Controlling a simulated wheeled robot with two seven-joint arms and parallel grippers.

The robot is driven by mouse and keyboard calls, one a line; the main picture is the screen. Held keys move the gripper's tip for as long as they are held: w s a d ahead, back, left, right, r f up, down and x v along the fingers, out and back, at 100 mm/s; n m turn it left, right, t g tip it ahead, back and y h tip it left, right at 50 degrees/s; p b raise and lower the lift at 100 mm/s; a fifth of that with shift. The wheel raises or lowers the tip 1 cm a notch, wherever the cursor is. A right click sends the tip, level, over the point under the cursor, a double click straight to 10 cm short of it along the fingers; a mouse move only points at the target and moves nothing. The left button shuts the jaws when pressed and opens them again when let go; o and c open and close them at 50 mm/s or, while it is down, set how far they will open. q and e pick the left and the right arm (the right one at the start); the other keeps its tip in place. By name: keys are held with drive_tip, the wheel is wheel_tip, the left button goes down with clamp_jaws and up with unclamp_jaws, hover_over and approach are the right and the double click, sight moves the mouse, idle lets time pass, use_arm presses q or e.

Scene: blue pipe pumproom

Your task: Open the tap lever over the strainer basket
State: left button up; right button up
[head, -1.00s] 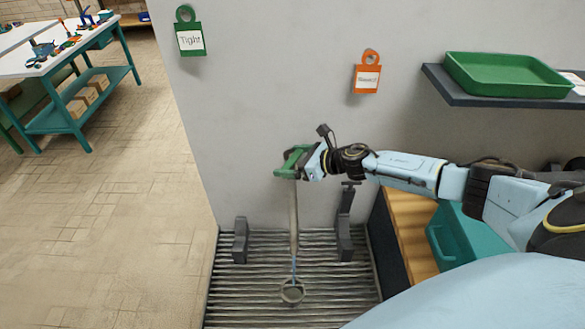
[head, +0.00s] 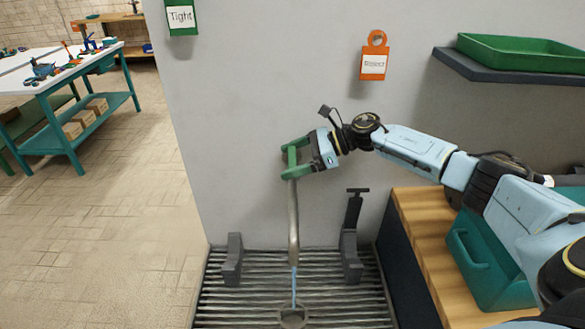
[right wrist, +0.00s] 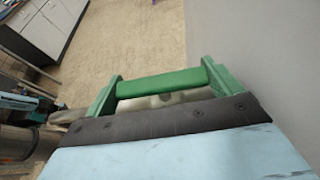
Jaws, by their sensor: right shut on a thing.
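My right gripper (head: 291,163) has green fingers and is closed around the ends of a green bar, which appears to be the tap lever (right wrist: 160,83). The bar spans between the two fingers in the right wrist view. A pale, slim pipe-like part (head: 293,225) hangs below the gripper in the head view, and its joint with the bar is hidden. A thin blue line (head: 294,285) runs from its lower end to the round strainer basket (head: 293,318), cut by the bottom edge. My left gripper is not in view.
Grey brackets (head: 232,260) stand on both sides of the ribbed grate (head: 255,300). A grey wall (head: 230,110) carries green and orange tags. A wooden bench (head: 420,230) with a teal box (head: 485,260) is at the right.

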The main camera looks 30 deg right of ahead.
drive_tip(key=shift+r, duration=0.1)
idle(0.4)
drive_tip(key=o, duration=0.7)
drive_tip(key=b+v, duration=0.2)
drive_tip(key=v, duration=1.1)
drive_tip(key=shift+d, duration=0.25)
drive_tip(key=shift+w, duration=0.15)
